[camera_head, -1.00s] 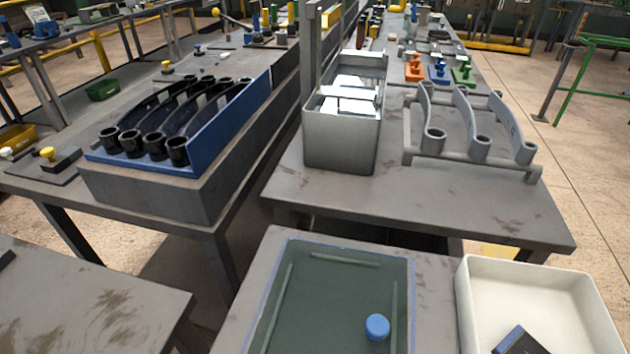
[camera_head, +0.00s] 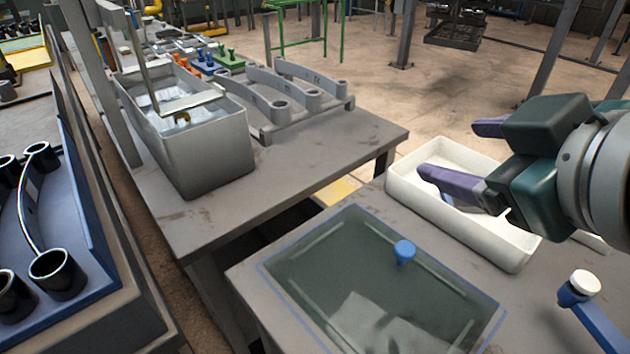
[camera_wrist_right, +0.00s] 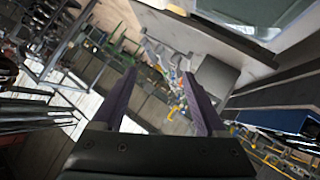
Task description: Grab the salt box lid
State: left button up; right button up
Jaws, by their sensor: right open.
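The lid (camera_head: 345,270) is a flat, dark, see-through panel with a blue border, lying on the grey table at the bottom of the head view. A round blue knob (camera_head: 404,251) stands up near its far right edge. My right gripper (camera_head: 448,148) comes in from the right, with two purple fingers spread apart and empty. It hangs above the white tray, to the right of and beyond the knob, without touching the lid. The right wrist view shows the open fingers (camera_wrist_right: 157,78) with nothing between them. My left gripper is not in view.
A white tray (camera_head: 405,195) lies behind the lid, partly hidden by my gripper. A blue lever with a white cap (camera_head: 585,284) stands at the lower right. A metal tank (camera_head: 205,150) and a grey rack (camera_head: 285,108) stand on the farther table. A blue rack (camera_head: 95,240) is at left.

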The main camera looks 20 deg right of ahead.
jog(key=w+a+r+n+t+y+b, duration=0.2)
jog(key=w+a+r+n+t+y, duration=0.15)
jog(key=r+n, duration=0.2)
jog(key=w+a+r+n+t+y+b, duration=0.1)
jog(key=w+a+r+n+t+y, duration=0.15)
jog(key=r+n+t, duration=0.35)
jog(key=s+a+n+g+y+b, duration=0.3)
jog(key=a+n+g+y, duration=0.5)
jog(key=n+y, duration=0.5)
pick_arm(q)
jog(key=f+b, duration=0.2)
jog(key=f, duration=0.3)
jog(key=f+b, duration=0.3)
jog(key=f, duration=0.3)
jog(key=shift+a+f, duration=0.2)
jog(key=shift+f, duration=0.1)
pick_arm(e)
jog(key=n+g+h, duration=0.9)
jog(key=n+h, duration=0.3)
jog(key=h, duration=0.3)
send_near(406, 248)
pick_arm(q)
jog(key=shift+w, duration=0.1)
pick_arm(e)
jog(key=x, duration=0.8)
jog(key=shift+w+f, duration=0.15)
jog(key=shift+f, duration=0.1)
